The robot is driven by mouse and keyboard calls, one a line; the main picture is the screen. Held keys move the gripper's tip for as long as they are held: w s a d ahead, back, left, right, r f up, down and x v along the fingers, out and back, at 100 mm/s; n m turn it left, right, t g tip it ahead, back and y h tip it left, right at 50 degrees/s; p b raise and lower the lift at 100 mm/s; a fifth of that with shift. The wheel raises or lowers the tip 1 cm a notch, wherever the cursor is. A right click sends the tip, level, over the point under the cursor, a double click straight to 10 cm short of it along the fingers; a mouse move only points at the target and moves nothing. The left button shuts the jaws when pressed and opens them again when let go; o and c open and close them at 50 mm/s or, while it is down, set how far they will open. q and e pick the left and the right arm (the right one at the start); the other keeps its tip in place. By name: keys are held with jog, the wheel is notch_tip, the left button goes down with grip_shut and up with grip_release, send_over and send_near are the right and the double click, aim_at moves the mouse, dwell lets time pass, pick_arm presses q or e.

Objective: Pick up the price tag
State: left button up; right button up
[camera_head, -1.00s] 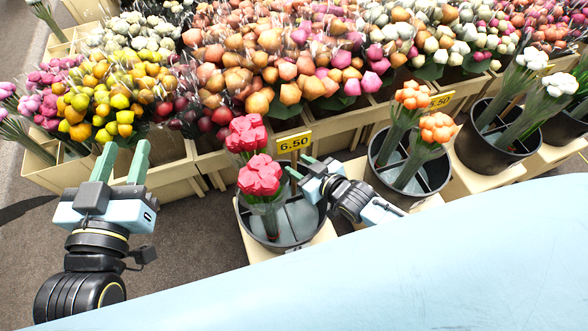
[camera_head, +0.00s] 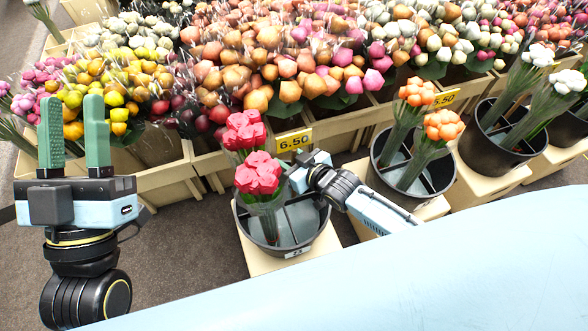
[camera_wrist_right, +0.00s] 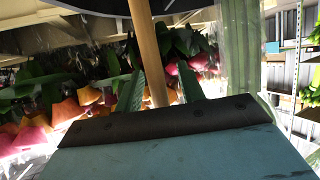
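A yellow price tag reading 6.50 (camera_head: 293,140) stands upright behind the red tulip bunches in the head view. My right gripper (camera_head: 294,172) is just below it, beside the front red bunch (camera_head: 257,174); its fingertips are mostly hidden there. In the right wrist view, the green fingers of my right gripper (camera_wrist_right: 159,88) are apart, and a light wooden stick (camera_wrist_right: 148,50) shows between them. Contact with the stick cannot be made out. My left gripper (camera_head: 74,125) is open and empty at the far left, fingers pointing up.
A dark divided bucket (camera_head: 240,216) holds the red bunches on a cream block. Another bucket (camera_head: 447,180) with orange tulips stands to the right, near a second yellow tag (camera_head: 443,99). Crates of tulips fill the back. Grey floor is clear between my left gripper and the red bunches' bucket.

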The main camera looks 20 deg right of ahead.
grip_shut()
jog(key=shift+r, duration=0.2)
